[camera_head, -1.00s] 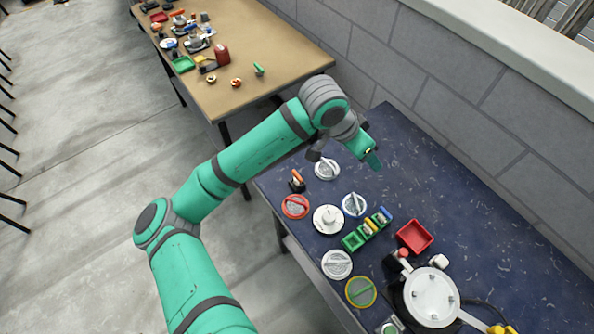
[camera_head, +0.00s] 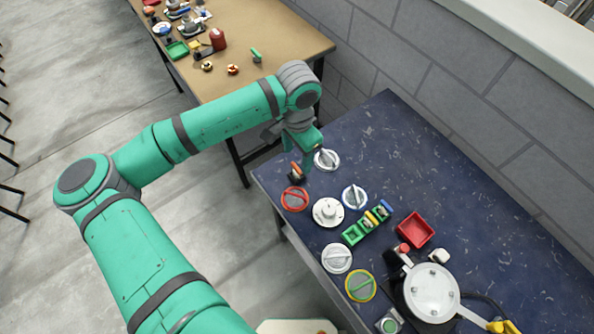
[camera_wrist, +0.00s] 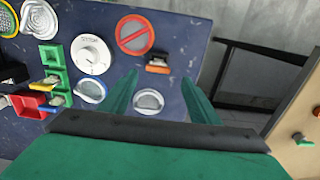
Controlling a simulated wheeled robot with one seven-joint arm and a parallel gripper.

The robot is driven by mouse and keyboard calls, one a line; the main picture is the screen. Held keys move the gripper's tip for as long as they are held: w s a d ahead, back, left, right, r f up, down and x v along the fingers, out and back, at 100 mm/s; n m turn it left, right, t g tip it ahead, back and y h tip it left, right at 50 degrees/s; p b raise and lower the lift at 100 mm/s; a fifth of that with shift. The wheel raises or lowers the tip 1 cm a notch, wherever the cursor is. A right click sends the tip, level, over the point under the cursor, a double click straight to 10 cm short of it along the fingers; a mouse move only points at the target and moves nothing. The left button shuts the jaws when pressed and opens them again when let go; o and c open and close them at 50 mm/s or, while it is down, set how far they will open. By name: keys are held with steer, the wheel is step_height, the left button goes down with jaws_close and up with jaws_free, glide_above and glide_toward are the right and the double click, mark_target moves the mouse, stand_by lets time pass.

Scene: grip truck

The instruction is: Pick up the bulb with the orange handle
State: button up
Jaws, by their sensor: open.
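The orange-handled piece (camera_head: 297,170), which I take to be the bulb, is by the table's left edge on a small dark base. In the wrist view the orange-handled piece (camera_wrist: 158,63) shows beyond and between my finger tips. Its bulb end cannot be made out. My gripper (camera_head: 310,165) is beside it, slightly to the right in the head view, with the wrist above. In the wrist view my gripper (camera_wrist: 160,78) has its two green fingers spread, with nothing held between them. They appear apart from the piece.
Round dials lie close by: a red one (camera_head: 294,199), a white one (camera_head: 327,160) and a knobbed one (camera_head: 328,212). A green holder (camera_head: 351,236) carries yellow and blue pieces. A red tray (camera_head: 414,230) is farther right. The table's far right is mostly clear.

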mark_target(296, 167)
steer(key=f, duration=0.3)
steer(key=s+f, duration=0.1)
steer(key=shift+a+f, duration=0.2)
steer(key=shift+f, duration=0.15)
steer(key=shift+w+f, duration=0.1)
steer(key=shift+f, duration=0.2)
steer(key=shift+d, duration=0.1)
steer(key=shift+c, duration=0.7)
steer(key=c, duration=1)
steer(key=shift+c, duration=0.2)
